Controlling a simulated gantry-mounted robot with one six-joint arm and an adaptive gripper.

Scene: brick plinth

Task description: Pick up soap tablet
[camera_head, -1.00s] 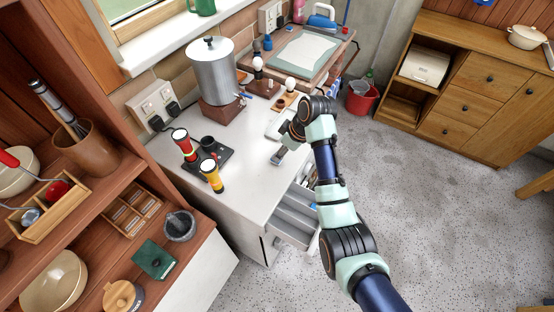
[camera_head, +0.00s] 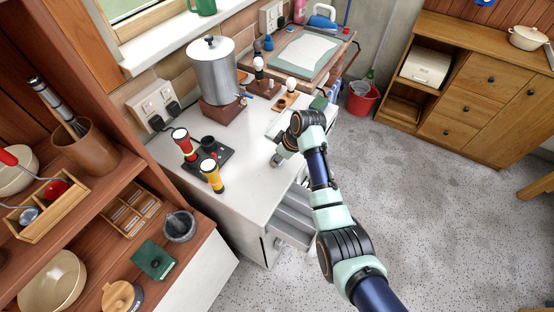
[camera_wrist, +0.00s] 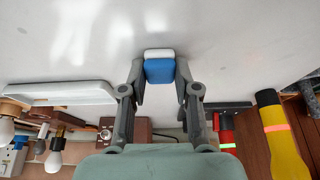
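The soap tablet (camera_wrist: 160,70) is a small block, blue with a white layer, on or just above the pale worktop in the wrist view. My gripper (camera_wrist: 160,78) has one finger along each side of it, and both fingers appear to touch it. I cannot tell whether the tablet is lifted off the surface. In the camera_head view my gripper (camera_head: 277,160) is low over the right part of the white worktop (camera_head: 240,195). The tablet cannot be made out there.
A dark holder with a red torch (camera_head: 184,145) and a yellow torch (camera_head: 212,178) stands left of my gripper. A metal urn (camera_head: 213,72) and lamp bulbs (camera_head: 291,84) stand behind. Open drawers (camera_head: 290,222) jut out below the worktop's front edge.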

